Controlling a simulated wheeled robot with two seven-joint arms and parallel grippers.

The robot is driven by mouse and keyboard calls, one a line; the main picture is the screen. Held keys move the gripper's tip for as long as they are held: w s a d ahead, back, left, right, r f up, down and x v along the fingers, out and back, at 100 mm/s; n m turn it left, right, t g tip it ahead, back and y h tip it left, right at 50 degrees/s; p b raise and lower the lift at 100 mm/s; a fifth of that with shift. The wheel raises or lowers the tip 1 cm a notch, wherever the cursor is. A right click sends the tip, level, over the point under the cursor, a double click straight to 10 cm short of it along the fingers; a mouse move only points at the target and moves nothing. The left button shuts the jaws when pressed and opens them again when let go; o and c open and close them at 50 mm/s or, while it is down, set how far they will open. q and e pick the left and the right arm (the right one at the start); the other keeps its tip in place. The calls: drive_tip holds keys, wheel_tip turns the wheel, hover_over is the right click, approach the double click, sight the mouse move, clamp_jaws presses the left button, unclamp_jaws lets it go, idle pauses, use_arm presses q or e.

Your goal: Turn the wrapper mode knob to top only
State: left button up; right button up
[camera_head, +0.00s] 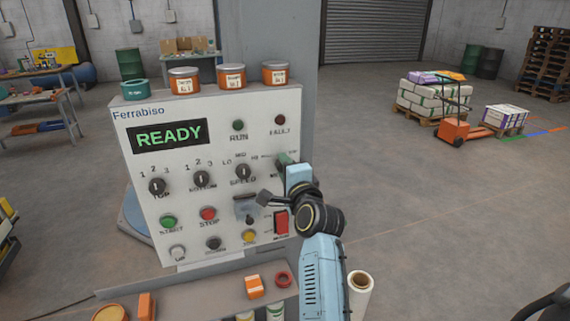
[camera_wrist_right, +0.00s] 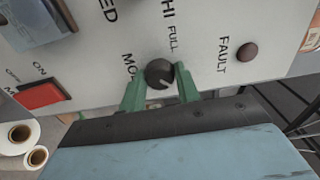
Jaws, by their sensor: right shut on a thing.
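The control panel (camera_head: 190,235) stands in front of me, with its display lit READY. The mode knob (camera_wrist_right: 159,73) is a round black knob near the panel's right edge, between the MODE and FULL labels. Its pale pointer line points to the lower right in the wrist view. My right gripper (camera_head: 282,161) reaches the panel here, and its green fingers in the wrist view (camera_wrist_right: 160,86) are shut on the knob, one on each side. In the head view my gripper hides the knob. Any TOP label by this knob is not readable. My left gripper is out of view.
The speed knob (camera_head: 242,172) is close by on the left, and the red fault lamp (camera_head: 280,119) is above. A red switch (camera_head: 281,222) sits below. Several orange-brown jars (camera_head: 232,77) stand on the panel top.

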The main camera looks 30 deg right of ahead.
idle(0.3)
drive_tip(key=o, duration=1)
drive_tip(key=shift+s, duration=0.1)
